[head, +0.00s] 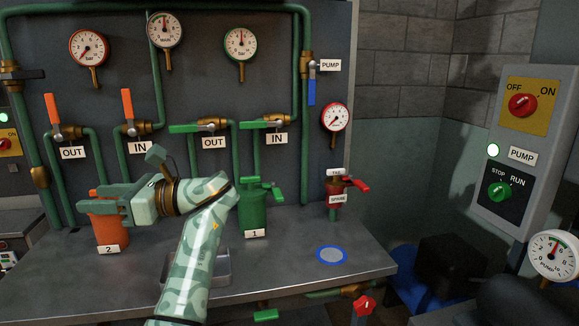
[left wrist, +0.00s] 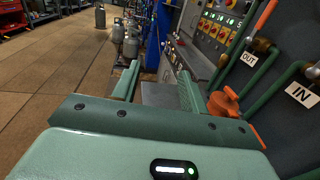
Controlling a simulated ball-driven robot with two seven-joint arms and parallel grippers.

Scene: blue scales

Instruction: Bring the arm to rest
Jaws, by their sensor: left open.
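My left arm reaches up over the grey bench (head: 345,262) in the head view. My left gripper (head: 84,197) points left, in front of the upper part of the orange canister (head: 110,232) labelled 2, and hides some of it. In the left wrist view my left gripper (left wrist: 157,88) shows its two green fingers apart, with nothing held between them. The orange canister's top (left wrist: 224,101) lies just right of the fingers there. I cannot tell whether the gripper touches it. My right gripper is in neither view.
A green canister (head: 252,215) labelled 1 stands right of my wrist. A metal tray (head: 215,268) is partly behind my forearm. Pipes, gauges and valve handles line the back panel.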

